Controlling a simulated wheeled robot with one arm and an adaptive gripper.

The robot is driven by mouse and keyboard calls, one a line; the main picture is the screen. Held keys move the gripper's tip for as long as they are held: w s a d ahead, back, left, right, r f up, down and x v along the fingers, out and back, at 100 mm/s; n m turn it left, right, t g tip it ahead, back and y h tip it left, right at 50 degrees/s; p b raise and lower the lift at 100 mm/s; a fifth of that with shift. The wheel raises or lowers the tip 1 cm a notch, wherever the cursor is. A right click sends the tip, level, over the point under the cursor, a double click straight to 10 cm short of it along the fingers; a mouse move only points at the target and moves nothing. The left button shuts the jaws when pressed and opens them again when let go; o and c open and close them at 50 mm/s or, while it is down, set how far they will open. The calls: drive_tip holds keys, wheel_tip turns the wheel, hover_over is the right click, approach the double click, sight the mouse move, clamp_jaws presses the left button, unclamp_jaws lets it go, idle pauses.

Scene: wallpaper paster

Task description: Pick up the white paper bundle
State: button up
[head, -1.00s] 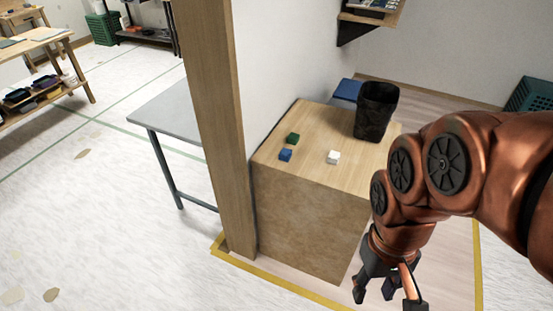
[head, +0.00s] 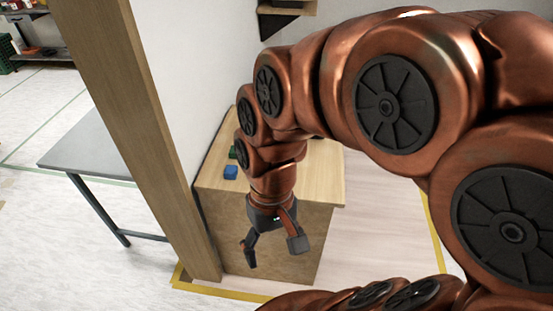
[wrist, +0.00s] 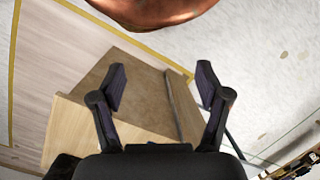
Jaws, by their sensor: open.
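The white paper bundle is not visible now; my arm covers part of the wooden box (head: 318,178) on which a small white block showed earlier. My gripper (head: 273,252) points down in front of the box's front face in the head view, its fingers apart with nothing between them. In the wrist view the open fingers (wrist: 160,78) frame the box's brown side (wrist: 148,90), with its pale top (wrist: 75,130) at the lower left.
A blue block (head: 230,171) and a green block (head: 233,152) lie on the box top's left part. A wooden post (head: 135,130) and a white wall stand left of the box. A grey table (head: 90,148) is beyond the post. Floor right of the box is clear.

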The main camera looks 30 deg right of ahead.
drive_tip(key=w+a+f+m+y+b, duration=0.15)
drive_tip(key=w+m+y, duration=0.45)
drive_tip(key=w, duration=0.9)
drive_tip(key=w+d+f+m+t+y+b, duration=0.2)
drive_tip(key=w+d+f+m+t+y, duration=0.15)
drive_tip(key=w+d+m, duration=0.5)
drive_tip(key=w+d+f+m+t, duration=0.2)
drive_tip(key=d+f, duration=0.3)
drive_tip(key=d, duration=0.3)
drive_tip(key=w+d+f+m+t+b, duration=0.1)
drive_tip(key=w+d+f+m+t, duration=0.1)
drive_tip(key=d+f+m, duration=0.3)
drive_tip(key=w+d+f+m+t, duration=0.2)
drive_tip(key=d+f+m+t, duration=0.1)
drive_tip(key=d, duration=0.9)
drive_tip(key=shift+w+d+f+h+b, duration=0.15)
drive_tip(key=shift+w+f+b, duration=0.05)
drive_tip(key=shift+f, duration=0.25)
drive_tip(key=shift+w+d+f+h+b, duration=0.1)
drive_tip(key=shift+w+f+b, duration=0.1)
drive_tip(key=shift+f, duration=0.25)
drive_tip(key=shift+w+f, duration=0.1)
drive_tip(key=shift+f, duration=0.05)
drive_tip(key=p+x, duration=0.1)
drive_tip(key=x, duration=0.5)
drive_tip(key=shift+a+p, duration=0.35)
drive_tip(key=shift+a, duration=0.05)
drive_tip(key=shift+w+a+f, duration=0.2)
drive_tip(key=shift+w+f, duration=0.1)
drive_tip(key=shift+w, duration=0.05)
